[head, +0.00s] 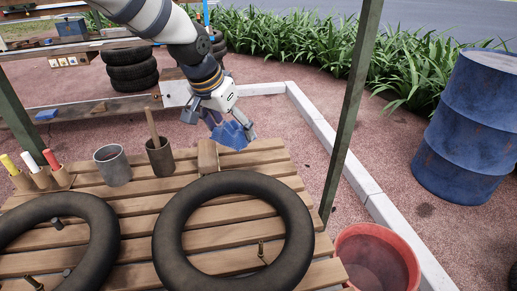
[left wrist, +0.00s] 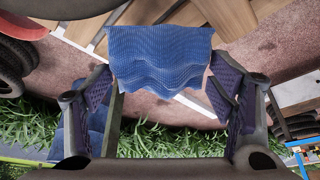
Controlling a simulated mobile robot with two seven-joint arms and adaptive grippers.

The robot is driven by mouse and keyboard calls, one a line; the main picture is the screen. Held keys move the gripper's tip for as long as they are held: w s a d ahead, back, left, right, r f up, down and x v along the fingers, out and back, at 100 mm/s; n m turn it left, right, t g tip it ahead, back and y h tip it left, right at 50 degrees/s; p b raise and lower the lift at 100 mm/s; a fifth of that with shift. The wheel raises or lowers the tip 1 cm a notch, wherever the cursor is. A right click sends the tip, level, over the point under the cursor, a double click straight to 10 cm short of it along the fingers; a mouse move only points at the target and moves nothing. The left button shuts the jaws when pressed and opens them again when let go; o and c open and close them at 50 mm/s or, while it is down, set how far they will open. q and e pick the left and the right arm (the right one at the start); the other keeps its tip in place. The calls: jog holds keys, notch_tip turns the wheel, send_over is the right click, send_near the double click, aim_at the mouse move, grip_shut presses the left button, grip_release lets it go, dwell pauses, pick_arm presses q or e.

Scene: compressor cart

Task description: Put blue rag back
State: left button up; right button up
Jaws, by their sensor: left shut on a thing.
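The blue rag (head: 232,134) hangs from my left gripper (head: 228,118) at the far edge of the slatted wooden table (head: 225,238). It is just behind a small wooden block (head: 208,157); I cannot tell whether they touch. In the left wrist view the rag (left wrist: 160,58) spreads between the two dark fingers of my left gripper (left wrist: 160,85), with wooden slats beyond it. The gripper is shut on the rag. My right gripper is in neither view.
Two tyres lie on the table, one at the front middle (head: 170,240). A grey cup (head: 112,166), a dark cup with a stick (head: 160,158) and markers (head: 32,165) stand left. A green post (head: 348,110) rises at right, near a red bucket (head: 345,245) and blue barrel (head: 465,130).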

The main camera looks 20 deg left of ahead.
pick_arm(q)
jog(key=b, duration=0.2)
send_near(259, 157)
jog(key=shift+w+a+f, duration=0.2)
jog(key=shift+w+f, duration=0.15)
jog(key=shift+f, duration=0.3)
jog(key=shift+w+d+f, duration=0.2)
jog(key=shift+w+f, duration=0.15)
jog(key=shift+w, duration=0.2)
jog(key=f, duration=0.3)
jog(key=shift+w+d+f, duration=0.1)
jog(key=shift+w+f, duration=0.15)
jog(key=shift+w, duration=0.05)
jog(key=shift+r, duration=0.15)
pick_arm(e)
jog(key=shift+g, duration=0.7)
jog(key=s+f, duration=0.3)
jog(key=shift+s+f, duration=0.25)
pick_arm(q)
jog(key=o, duration=0.6)
jog(key=shift+f, duration=0.25)
jog(key=o, duration=0.4)
jog(key=shift+r, duration=0.1)
